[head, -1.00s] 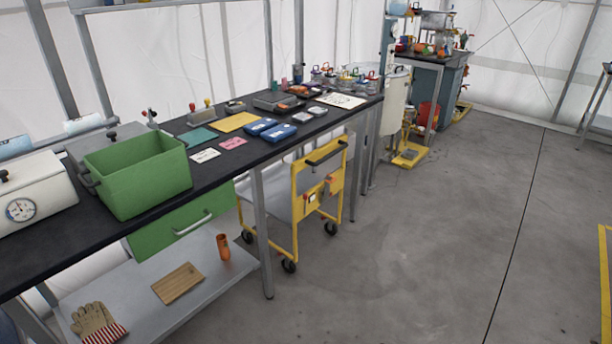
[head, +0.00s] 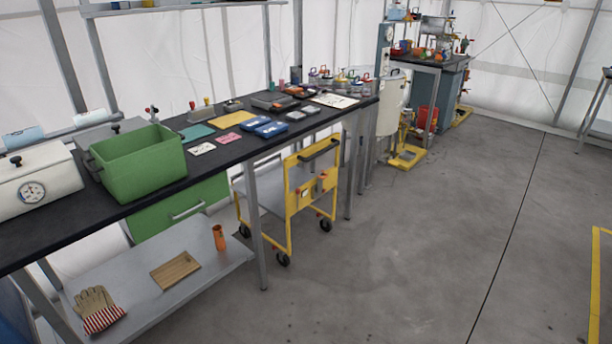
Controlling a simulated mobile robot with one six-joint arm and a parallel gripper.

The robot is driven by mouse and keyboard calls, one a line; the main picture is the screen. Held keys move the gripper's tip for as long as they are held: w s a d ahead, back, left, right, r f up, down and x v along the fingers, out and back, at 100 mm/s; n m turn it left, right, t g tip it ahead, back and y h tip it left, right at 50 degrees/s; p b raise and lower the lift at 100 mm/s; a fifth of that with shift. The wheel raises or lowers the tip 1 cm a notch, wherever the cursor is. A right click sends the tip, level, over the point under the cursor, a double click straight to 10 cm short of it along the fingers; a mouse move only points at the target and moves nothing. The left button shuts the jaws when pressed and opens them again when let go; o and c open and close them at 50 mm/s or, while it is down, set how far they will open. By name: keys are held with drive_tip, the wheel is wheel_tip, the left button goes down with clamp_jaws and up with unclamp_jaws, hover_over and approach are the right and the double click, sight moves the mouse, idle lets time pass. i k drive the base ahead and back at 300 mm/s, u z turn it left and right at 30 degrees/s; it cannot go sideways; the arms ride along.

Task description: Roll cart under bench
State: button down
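The yellow cart (head: 290,205) has a grey deck, black wheels and a black handle on its upright end frame. It stands on the floor under the black-topped bench (head: 60,224), between the bench's metal legs. Its handle end faces the open floor and reaches to about the bench's front edge. The back of the cart is hidden behind a bench leg and under the top. My gripper is not in the head view.
A green bin (head: 140,165) and a white box with a gauge (head: 38,185) stand on the bench. A lower shelf (head: 200,275) holds a glove, a wooden board and an orange cylinder. A yellow-based machine (head: 408,157) stands beyond. The floor (head: 420,230) at right is clear.

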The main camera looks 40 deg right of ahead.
sight(277, 182)
drive_tip(key=k, duration=0.95)
drive_tip(key=z, duration=0.4)
drive_tip(key=i, duration=1.45)
drive_tip(key=u, duration=0.4)
drive_tip(key=i, duration=0.6)
drive_tip(key=u, duration=0.35)
